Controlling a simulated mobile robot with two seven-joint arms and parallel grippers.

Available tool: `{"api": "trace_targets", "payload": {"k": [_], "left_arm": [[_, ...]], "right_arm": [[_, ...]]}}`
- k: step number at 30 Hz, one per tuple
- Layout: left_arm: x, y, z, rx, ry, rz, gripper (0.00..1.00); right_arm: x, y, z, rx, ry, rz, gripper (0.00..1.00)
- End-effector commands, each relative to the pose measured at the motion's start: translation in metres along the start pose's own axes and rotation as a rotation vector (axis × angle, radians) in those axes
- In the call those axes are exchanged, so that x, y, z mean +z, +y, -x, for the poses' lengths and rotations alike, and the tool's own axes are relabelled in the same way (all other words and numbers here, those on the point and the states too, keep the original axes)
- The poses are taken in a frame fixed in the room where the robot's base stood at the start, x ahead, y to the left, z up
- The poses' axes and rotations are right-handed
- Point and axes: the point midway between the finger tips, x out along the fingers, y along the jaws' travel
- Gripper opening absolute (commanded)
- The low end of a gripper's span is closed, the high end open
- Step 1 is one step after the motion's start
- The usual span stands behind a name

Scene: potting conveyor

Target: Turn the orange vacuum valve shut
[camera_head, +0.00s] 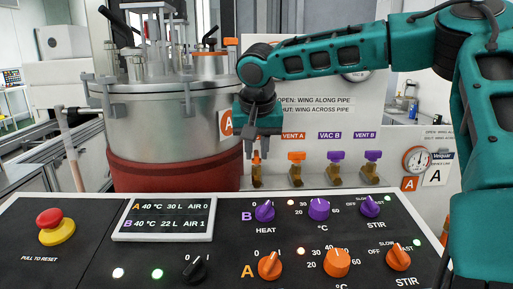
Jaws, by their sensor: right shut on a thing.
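The orange vacuum valve (257,172) is the leftmost in a row of small brass valves on the white panel behind the console. My right gripper (256,151) points down over it from above, with its fingers shut on the orange wing. The fingers and hand cover much of the wing and the label above it, so I cannot tell whether the wing lies along or across the pipe. My left gripper is not in view.
The orange VENT A valve (296,170) stands close on the right, then the purple VAC B valve (335,169) and VENT B valve (371,168). A steel vessel (170,125) stands left. The knobbed control console (90,225) fills the front, with a red stop button (50,218).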

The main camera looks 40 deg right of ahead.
Motion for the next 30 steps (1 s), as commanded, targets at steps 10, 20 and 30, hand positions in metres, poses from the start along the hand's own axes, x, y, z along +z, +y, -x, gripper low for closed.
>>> {"api": "trace_targets", "payload": {"k": [10,20,30], "left_arm": [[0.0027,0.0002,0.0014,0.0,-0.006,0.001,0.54],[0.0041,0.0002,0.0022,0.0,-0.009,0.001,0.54],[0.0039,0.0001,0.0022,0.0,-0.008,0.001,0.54]], "right_arm": [[-0.0001,0.0,0.0005,-0.006,0.0,0.013,0.0],[-0.0002,0.0007,0.0004,-0.067,0.0,0.155,0.0],[-0.0008,0.0015,0.0005,-0.187,0.001,0.439,0.0]]}}
